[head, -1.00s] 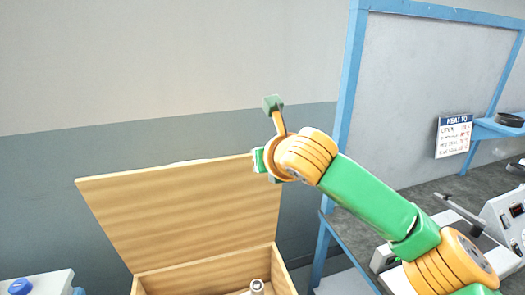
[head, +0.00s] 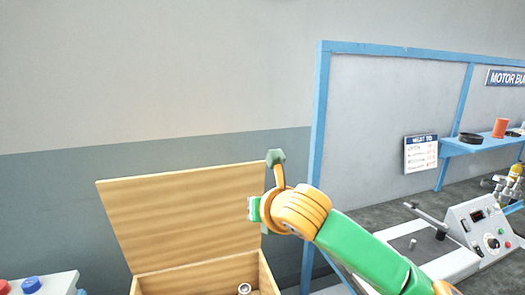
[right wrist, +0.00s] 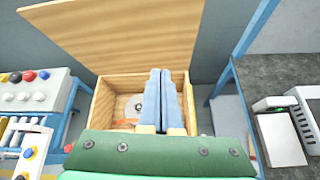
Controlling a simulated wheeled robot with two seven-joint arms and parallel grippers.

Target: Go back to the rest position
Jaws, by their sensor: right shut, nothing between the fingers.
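My right arm comes in from the lower right in the head view, in front of the wooden box. In the right wrist view my right gripper (right wrist: 161,78) has its two blue fingers together with nothing between them. They overlap the open wooden box (right wrist: 105,100) in the picture. In the head view the green gripper body (head: 254,209) shows at the arm's end, against the raised lid; the fingers cannot be made out. My left arm and gripper are not in view.
The wooden box's lid (head: 170,220) stands open; a small round metal part (head: 244,288) is inside. A blue-framed bench at right carries a grey control unit (head: 480,232). A sign (head: 421,154) hangs on its panel. A button box (head: 40,284) is at lower left.

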